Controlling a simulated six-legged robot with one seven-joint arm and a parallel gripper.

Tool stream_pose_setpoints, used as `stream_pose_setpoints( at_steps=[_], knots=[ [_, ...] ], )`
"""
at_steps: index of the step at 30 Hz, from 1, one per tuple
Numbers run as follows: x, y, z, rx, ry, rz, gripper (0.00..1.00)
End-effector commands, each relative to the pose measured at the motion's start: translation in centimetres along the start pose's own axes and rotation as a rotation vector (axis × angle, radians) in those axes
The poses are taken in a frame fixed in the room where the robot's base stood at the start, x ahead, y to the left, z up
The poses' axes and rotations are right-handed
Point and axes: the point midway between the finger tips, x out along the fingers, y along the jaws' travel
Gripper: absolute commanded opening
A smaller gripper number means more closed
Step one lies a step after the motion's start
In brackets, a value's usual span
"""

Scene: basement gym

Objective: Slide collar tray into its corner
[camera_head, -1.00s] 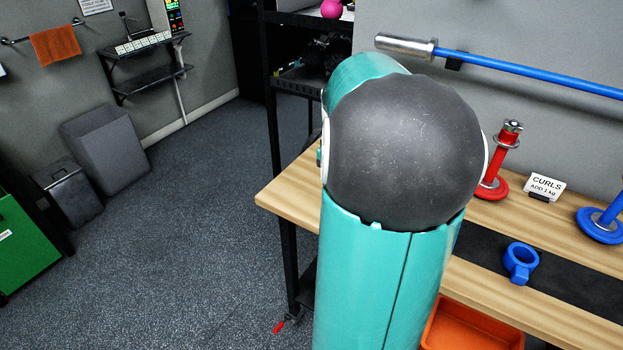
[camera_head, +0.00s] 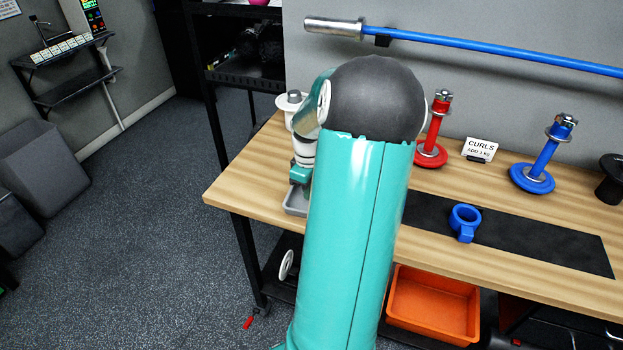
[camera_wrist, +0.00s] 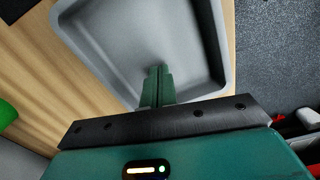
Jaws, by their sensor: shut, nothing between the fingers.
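The grey collar tray (camera_wrist: 185,35) fills the top of the wrist view, a shallow square dish with raised walls and an empty floor. It lies on the wooden bench top. In the head view only a sliver of the tray (camera_head: 295,206) shows at the bench's left end; my arm hides the rest. My gripper (camera_wrist: 158,72) is shut and empty, its fingertips pointing down over the tray floor, inside the near wall. I cannot tell whether they touch it. In the head view my gripper (camera_head: 300,178) is partly hidden behind my arm.
A blue collar (camera_head: 464,222) lies on a black mat (camera_head: 540,244). Red (camera_head: 435,130) and blue (camera_head: 543,155) weight posts and a CURLS sign (camera_head: 480,149) stand along the back. An orange bin (camera_head: 433,305) is below. Floor lies beyond the bench's left edge.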

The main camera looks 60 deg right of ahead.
Motion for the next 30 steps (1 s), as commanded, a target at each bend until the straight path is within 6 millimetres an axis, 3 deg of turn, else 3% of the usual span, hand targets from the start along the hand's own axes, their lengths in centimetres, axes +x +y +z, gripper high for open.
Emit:
stream_pose_setpoints(
  at_steps=[1, 6, 22, 30],
  knots=[
    [-0.2, 0.0, -1.2, -0.007, 0.004, 0.003, 0.0],
    [-0.2, 0.0, -2.8, -0.004, 0.002, 0.002, 0.0],
    [-0.3, 0.0, -3.9, -0.004, 0.002, 0.004, 0.0],
    [-0.2, -0.1, -8.5, -0.006, 0.003, 0.002, 0.0]
  ],
)
